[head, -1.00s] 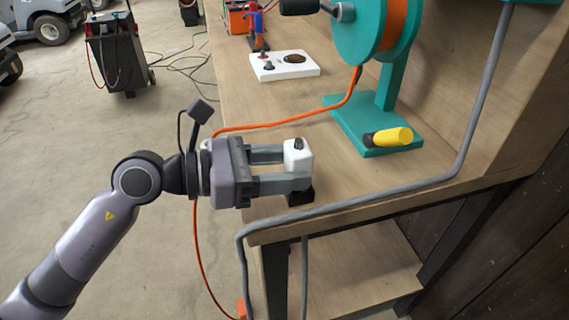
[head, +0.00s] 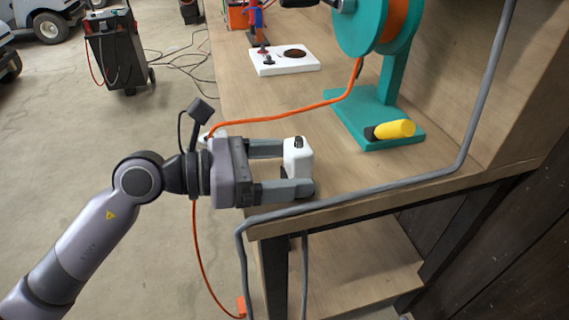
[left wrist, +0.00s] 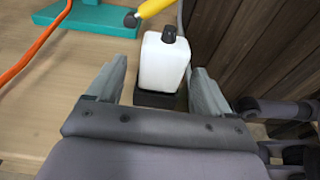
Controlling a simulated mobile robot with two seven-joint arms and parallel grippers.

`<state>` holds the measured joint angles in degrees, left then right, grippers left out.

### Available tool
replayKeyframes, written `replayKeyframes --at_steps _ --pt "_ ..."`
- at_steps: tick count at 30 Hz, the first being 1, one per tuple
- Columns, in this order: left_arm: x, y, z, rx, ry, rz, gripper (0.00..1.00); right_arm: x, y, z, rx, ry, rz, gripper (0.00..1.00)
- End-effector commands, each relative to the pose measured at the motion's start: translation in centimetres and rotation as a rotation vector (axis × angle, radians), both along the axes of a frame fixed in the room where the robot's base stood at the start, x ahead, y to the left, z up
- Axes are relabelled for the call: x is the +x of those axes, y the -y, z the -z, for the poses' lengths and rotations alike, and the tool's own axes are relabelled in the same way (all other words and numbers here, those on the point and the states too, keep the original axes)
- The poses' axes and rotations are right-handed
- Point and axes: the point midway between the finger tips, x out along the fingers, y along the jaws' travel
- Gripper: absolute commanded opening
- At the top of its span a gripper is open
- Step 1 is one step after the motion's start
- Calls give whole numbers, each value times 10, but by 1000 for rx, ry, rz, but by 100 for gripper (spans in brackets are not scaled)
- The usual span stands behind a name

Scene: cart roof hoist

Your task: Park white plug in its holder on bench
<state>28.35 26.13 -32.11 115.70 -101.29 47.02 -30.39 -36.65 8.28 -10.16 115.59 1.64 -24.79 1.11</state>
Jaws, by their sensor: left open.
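The white plug (head: 299,164), a white block with a dark cap on top, stands upright near the bench's front left edge. In the left wrist view the white plug (left wrist: 164,62) sits in a black holder (left wrist: 160,99); how deep it is seated cannot be told. My left gripper (head: 293,169) is open, with one finger on each side of the plug. In the left wrist view a gap shows between each finger of the gripper (left wrist: 158,85) and the plug. The right gripper is out of view.
A teal reel stand (head: 386,100) with a yellow-handled part (head: 393,129) is behind to the right. An orange cable (head: 290,117) crosses the bench behind my gripper. A grey cable (head: 390,186) runs along the front edge. A white plate (head: 284,62) lies farther back.

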Motion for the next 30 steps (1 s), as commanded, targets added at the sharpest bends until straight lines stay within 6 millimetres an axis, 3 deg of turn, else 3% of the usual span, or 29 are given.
replayKeyframes --at_steps 3,6,18,30 --pt "0 0 0 0 0 0 80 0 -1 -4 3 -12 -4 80" --pt "-4 -15 -1 3 2 -3 80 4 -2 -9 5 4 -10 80" --pt "-20 -63 -9 1 1 -1 80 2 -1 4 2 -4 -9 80" --pt "-22 -67 -11 -1 0 0 80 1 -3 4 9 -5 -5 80"
